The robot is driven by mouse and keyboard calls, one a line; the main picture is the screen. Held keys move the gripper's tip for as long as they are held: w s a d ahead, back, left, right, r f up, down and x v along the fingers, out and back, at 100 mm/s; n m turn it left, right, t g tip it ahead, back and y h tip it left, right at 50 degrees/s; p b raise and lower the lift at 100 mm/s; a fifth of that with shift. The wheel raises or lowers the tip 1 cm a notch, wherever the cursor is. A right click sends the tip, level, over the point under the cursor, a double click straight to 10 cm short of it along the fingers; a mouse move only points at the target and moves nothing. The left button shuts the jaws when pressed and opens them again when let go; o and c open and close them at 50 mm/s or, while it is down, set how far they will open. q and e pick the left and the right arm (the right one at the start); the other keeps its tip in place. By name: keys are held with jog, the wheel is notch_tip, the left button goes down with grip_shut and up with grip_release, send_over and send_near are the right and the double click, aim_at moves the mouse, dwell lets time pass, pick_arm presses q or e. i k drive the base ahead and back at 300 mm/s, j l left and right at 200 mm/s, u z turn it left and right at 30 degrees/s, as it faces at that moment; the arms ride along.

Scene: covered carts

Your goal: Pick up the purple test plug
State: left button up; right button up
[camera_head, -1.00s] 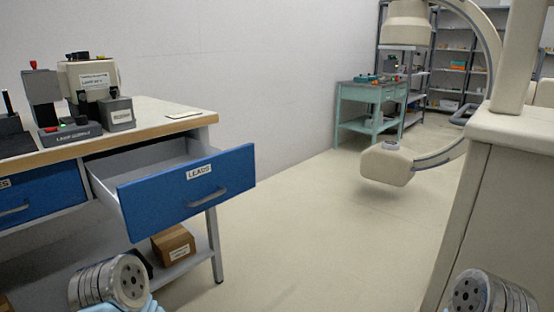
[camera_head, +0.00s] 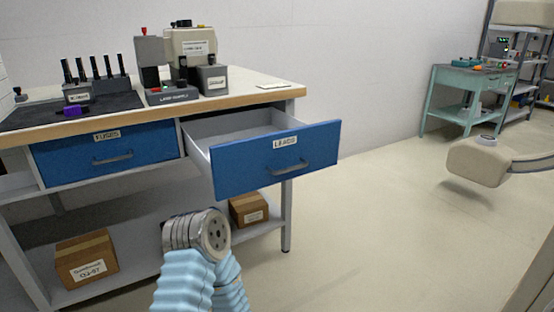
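A small purple object (camera_head: 72,111), which looks like the purple test plug, lies on the dark mat (camera_head: 115,106) at the front left of the workbench. It is beside a rack (camera_head: 96,88) of upright black plugs. One of my arms, light blue with a round metal end, comes up from the bottom of the view in front of the bench, well below and right of the purple object. No gripper fingers show on it.
The drawer labelled LEADS (camera_head: 277,158) stands pulled out and looks empty; the FUSES drawer (camera_head: 108,149) is shut. A lamp supply (camera_head: 171,94) stands on the bench. Cardboard boxes (camera_head: 87,259) sit on the lower shelf. Open floor (camera_head: 390,220) lies to the right.

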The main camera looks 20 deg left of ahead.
aim_at(72, 110)
jog(key=u, duration=1.95)
jog(key=z, duration=0.3)
jog(key=i+j+z, duration=0.15)
jog(key=z, duration=0.25)
jog(key=i+j+z, duration=0.1)
jog(key=z, duration=0.3)
jog(key=i+j+z, duration=0.1)
jog(key=j+z, duration=0.15)
jog(key=z, duration=0.15)
jog(key=j+z, duration=0.35)
jog(key=i+l, duration=0.05)
jog(key=l, duration=0.05)
